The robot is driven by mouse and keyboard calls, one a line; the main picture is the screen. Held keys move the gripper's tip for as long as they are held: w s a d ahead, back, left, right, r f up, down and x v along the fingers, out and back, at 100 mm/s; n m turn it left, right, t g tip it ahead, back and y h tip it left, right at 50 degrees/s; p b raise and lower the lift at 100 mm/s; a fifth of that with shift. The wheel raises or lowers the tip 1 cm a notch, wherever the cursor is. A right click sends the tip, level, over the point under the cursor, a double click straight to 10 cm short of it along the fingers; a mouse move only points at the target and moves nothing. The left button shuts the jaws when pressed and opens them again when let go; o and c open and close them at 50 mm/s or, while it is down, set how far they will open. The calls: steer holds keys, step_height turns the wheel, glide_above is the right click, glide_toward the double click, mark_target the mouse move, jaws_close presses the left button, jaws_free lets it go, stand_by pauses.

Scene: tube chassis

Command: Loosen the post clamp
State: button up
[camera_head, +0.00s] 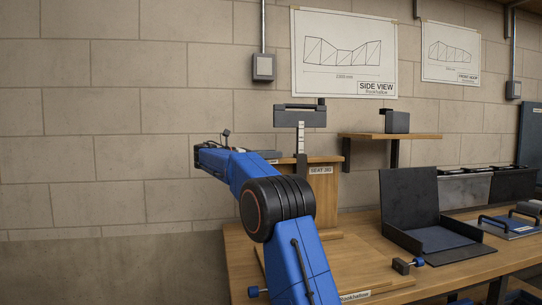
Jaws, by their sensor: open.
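A grey head (300,118) with a small black knob (321,102) sits on top of the post. A dark part around the lower post (300,167) may be the post clamp; I cannot tell its state. My blue arm rises from the bottom and bends at a black elbow. Contact with the post cannot be told.
A wall shelf (385,136) holds a dark box (397,122). The wall side at left is clear.

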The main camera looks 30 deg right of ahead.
steer(key=shift+c, duration=0.2)
steer(key=c, duration=1)
